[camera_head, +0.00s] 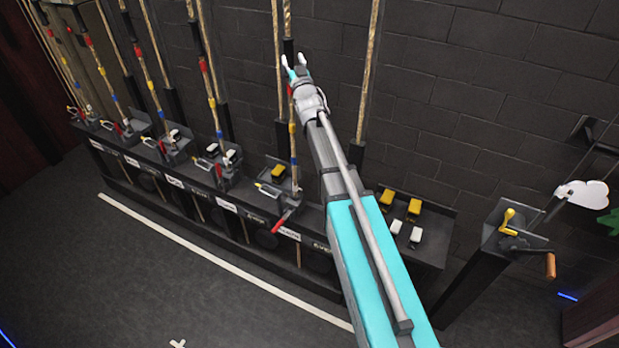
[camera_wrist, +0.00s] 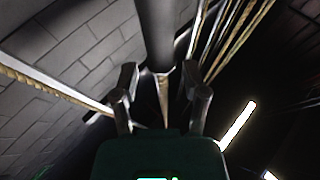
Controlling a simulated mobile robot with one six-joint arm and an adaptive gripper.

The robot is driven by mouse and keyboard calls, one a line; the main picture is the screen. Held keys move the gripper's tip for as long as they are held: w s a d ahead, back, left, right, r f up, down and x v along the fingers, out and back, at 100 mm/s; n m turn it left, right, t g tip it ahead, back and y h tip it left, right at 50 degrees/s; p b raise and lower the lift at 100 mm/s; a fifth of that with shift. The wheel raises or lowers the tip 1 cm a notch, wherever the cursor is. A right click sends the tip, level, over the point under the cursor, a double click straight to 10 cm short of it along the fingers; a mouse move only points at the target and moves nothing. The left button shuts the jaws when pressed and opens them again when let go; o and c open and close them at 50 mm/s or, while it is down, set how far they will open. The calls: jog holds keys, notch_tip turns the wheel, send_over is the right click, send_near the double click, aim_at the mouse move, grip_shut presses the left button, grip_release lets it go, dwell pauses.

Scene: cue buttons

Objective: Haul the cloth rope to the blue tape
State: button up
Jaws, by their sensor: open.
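The cloth rope (camera_head: 287,20) hangs vertically at the wall behind my gripper. Below my gripper it carries a yellow band (camera_head: 292,130) and a blue tape band (camera_head: 294,160). A bit of red shows just beside the gripper. My gripper (camera_head: 293,62) is raised at the rope, well above the blue tape, and its fingers are apart. In the wrist view the open fingers (camera_wrist: 162,98) stand on either side of a tan rope piece (camera_wrist: 163,92) under a dark post. I cannot tell whether they touch it. My gripper hides part of the rope in the head view.
Several similar taped ropes (camera_head: 207,75) hang to the left; a plain rope (camera_head: 369,70) hangs to the right. A dark rail (camera_head: 225,200) with levers and a red handle (camera_head: 285,220) runs below. A crank stand (camera_head: 510,240) is at right. The floor in front is clear.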

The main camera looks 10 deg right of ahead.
jog(key=f+b+v, duration=0.1)
jog(key=b+v, duration=0.2)
jog(key=v, duration=0.4)
jog(key=s+f+g+h+b, duration=0.1)
jog(key=s+f+g+b, duration=0.2)
jog(key=f, duration=0.7)
jog(key=s+f+m+g+h+b, duration=0.1)
jog(key=s+f+g+b, duration=0.2)
jog(key=f+b, duration=0.3)
jog(key=s+f+m+g+h+b, duration=0.1)
jog(key=s+f+g+b, duration=0.2)
jog(key=f, duration=1.2)
jog(key=shift+s+d+f+g+b, duration=0.15)
jog(key=shift+s+d+g+b, duration=0.2)
jog(key=shift+g+b, duration=0.9)
jog(key=s+a+f+g, duration=0.1)
jog(key=s+f+g, duration=0.2)
jog(key=s, duration=0.4)
jog(key=s+a+f+g+y+b, duration=0.1)
jog(key=s+f+g, duration=0.3)
jog(key=s, duration=0.4)
jog(key=s+a+f+n+g+b, duration=0.1)
jog(key=s+f+g, duration=0.3)
jog(key=s, duration=0.4)
jog(key=shift+s+a, duration=0.2)
jog(key=shift+a, duration=0.2)
